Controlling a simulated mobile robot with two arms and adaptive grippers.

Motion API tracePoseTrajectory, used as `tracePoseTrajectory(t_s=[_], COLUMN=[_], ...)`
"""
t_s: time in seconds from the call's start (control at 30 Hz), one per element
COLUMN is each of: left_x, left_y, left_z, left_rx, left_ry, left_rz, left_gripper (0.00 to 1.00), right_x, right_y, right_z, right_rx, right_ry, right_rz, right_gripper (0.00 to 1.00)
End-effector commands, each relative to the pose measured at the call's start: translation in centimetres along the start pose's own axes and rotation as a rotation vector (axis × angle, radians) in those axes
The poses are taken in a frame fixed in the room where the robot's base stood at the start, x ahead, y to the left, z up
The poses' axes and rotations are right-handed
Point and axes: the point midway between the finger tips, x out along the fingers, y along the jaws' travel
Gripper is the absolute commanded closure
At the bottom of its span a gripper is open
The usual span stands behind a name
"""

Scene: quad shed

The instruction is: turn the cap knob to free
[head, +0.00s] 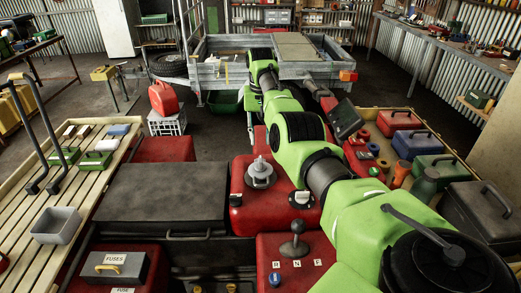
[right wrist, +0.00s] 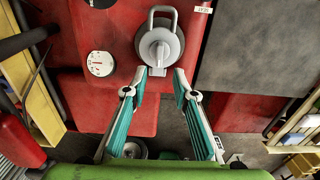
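The cap knob (head: 260,173) is a grey round cap with a raised grip on a red panel, left of my right arm in the head view. In the right wrist view the knob (right wrist: 160,46) is at the top middle, with a looped handle around it and a pale tab at its lower edge. My right gripper (right wrist: 162,73) is open, its two teal-lined fingers spread with their tips just below the knob, one either side of the tab. I cannot tell whether they touch it. In the head view my arm mostly hides this gripper. My left gripper is not in view.
A white round dial (right wrist: 100,63) is beside the knob. A black seat panel (head: 160,195) lies left of the knob and a black lever (head: 298,240) stands in front. A slatted rack (head: 50,255) is at left; a grey trailer (head: 215,72) is behind.

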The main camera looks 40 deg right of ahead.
Motion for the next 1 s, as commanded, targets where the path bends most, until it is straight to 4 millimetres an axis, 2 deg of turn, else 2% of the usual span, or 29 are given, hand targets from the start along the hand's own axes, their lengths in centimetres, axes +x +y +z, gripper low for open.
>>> tracePoseTrajectory(t_s=[0.1, 0.27, 1.0], left_x=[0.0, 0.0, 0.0], left_y=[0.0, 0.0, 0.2], left_z=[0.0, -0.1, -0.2], left_rx=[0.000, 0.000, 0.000], left_ry=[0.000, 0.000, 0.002], left_rz=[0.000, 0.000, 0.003], left_gripper=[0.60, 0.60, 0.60], right_x=[-2.0, -3.3, -3.5], right_y=[0.0, 0.1, 0.0], right_z=[-0.1, 0.0, 0.0], right_rx=[0.000, 0.001, 0.000], right_ry=[0.002, -0.001, -0.001], right_rz=[0.000, 0.001, 0.001], right_gripper=[0.74, 0.74, 0.74])
